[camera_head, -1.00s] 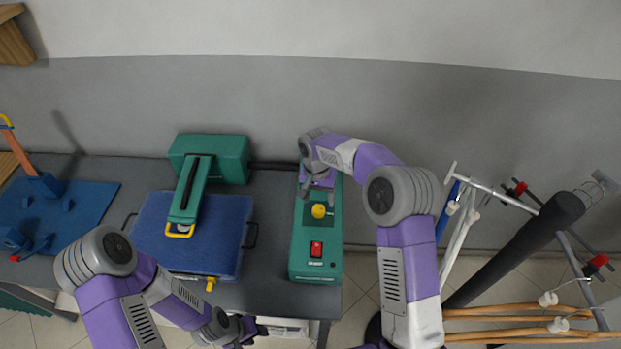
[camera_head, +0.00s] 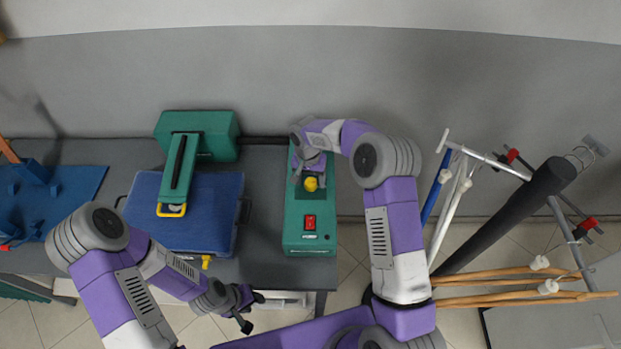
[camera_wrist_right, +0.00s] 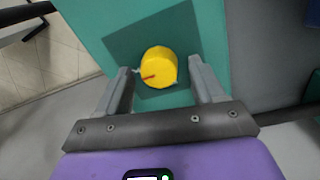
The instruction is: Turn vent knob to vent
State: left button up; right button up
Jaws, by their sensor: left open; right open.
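The yellow vent knob (camera_head: 311,184) sits on top of the green control box (camera_head: 309,245). In the right wrist view the knob (camera_wrist_right: 159,67) has a red pointer line running toward its left side. My right gripper (camera_wrist_right: 166,75) is open, with one finger on each side of the knob. Whether the fingers touch the knob I cannot tell. In the head view my right gripper (camera_head: 308,170) hangs over the box and partly covers the knob's far side. My left gripper (camera_head: 252,312) is open and empty, low in front of the table edge.
A red switch (camera_head: 309,222) is on the box in front of the knob. A green press with a blue pad (camera_head: 212,220) stands to the left. A rack with wooden hangers (camera_head: 540,280) stands at the right.

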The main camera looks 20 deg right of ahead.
jog(key=shift+c, duration=0.4)
jog(key=c, duration=1)
jog(key=shift+o, duration=0.2)
jog(key=shift+n, duration=0.3)
jog(key=n+b, duration=0.1)
jog(key=n, duration=0.2)
jog(key=shift+a, duration=0.1)
jog(key=n, duration=0.5)
jog(key=shift+r, duration=0.1)
jog(key=n, duration=0.4)
jog(key=shift+s+n+t, duration=0.1)
jog(key=shift+n+t, duration=0.2)
jog(key=n, duration=0.4)
jog(key=shift+a+n, duration=0.1)
jog(key=shift+n, duration=0.2)
